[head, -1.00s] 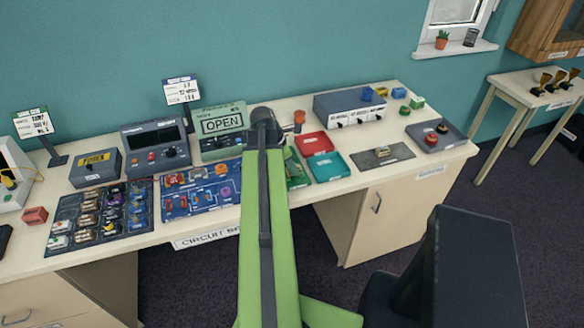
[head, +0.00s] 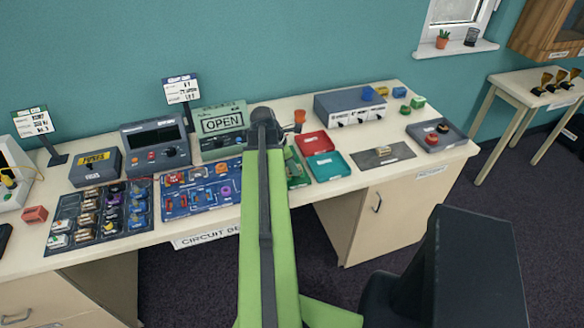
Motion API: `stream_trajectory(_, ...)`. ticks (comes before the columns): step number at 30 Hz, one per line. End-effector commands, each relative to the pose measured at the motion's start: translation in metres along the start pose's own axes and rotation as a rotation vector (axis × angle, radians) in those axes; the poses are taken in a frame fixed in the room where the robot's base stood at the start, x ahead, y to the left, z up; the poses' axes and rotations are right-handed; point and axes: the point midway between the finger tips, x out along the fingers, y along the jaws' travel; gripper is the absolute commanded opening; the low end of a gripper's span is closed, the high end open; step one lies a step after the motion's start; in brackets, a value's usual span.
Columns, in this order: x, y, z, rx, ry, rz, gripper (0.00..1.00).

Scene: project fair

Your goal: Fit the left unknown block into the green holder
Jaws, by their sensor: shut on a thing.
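My green arm reaches over the bench and its dark far joint is in front of the green OPEN sign panel. A green board or holder (head: 297,172) shows partly beside the arm's right edge; the arm covers the rest. I cannot tell for sure which piece is the left unknown block. A small pale block (head: 382,151) lies on a dark grey plate (head: 362,160) to the right.
Red (head: 312,143) and teal (head: 328,166) trays stand right of the arm. A grey box (head: 350,107) and a grey pad (head: 437,139) are further right. A blue circuit board (head: 200,200) and a dark parts tray (head: 62,213) are left. An orange-topped piece (head: 299,116) stands close by the joint.

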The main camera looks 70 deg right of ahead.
Motion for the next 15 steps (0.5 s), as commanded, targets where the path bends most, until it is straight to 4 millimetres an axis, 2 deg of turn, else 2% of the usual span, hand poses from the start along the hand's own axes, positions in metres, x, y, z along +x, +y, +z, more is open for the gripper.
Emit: stream_trajectory(15,0.0065,-0.0001,-0.0024,0.001,0.0,0.0,0.0)
